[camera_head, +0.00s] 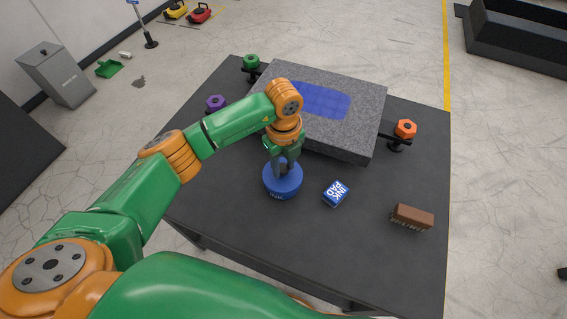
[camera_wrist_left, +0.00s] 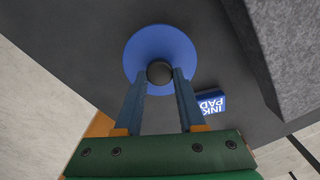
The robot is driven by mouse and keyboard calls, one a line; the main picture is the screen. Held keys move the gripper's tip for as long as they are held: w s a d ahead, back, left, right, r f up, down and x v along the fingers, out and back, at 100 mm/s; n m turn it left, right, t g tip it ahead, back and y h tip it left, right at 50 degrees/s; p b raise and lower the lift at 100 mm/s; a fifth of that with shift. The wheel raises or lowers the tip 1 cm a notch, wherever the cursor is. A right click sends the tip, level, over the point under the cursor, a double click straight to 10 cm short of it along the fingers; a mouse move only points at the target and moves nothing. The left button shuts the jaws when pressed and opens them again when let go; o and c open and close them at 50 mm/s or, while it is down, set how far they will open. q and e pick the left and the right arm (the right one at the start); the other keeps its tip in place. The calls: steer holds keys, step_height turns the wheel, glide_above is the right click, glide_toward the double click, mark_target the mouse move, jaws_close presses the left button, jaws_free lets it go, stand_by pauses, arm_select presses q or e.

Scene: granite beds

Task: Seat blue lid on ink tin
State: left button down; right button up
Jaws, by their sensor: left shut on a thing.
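The blue lid (camera_head: 284,180) is a round disc with a black knob, on the dark table in front of the granite slab. It also shows from above in the left wrist view (camera_wrist_left: 160,42). My left gripper (camera_head: 285,168) points down and is shut on the lid's black knob (camera_wrist_left: 160,72), one finger on each side. The ink tin (camera_head: 279,195) shows only as a dark blue side with small white lettering under the lid. The lid hides its top, and I cannot tell whether a gap is left between them. My right gripper is not in view.
A blue ink pad box (camera_head: 336,193) lies close to the right of the tin. A brown brush (camera_head: 411,217) lies further right. The granite slab (camera_head: 355,135) with a blue patch (camera_head: 320,100) stands behind. Orange (camera_head: 405,129), purple (camera_head: 215,103) and green (camera_head: 251,61) knobs surround it.

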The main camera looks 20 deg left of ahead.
mark_target(283, 169)
arm_select(q)
steer(key=shift+f+b, duration=0.3)
steer(key=shift+f, duration=0.15)
steer(key=shift+c, duration=2.1)
jaws_free()
steer(key=shift+r, duration=0.1)
step_height(283, 169, up, 7)
steer(key=shift+b, duration=0.45)
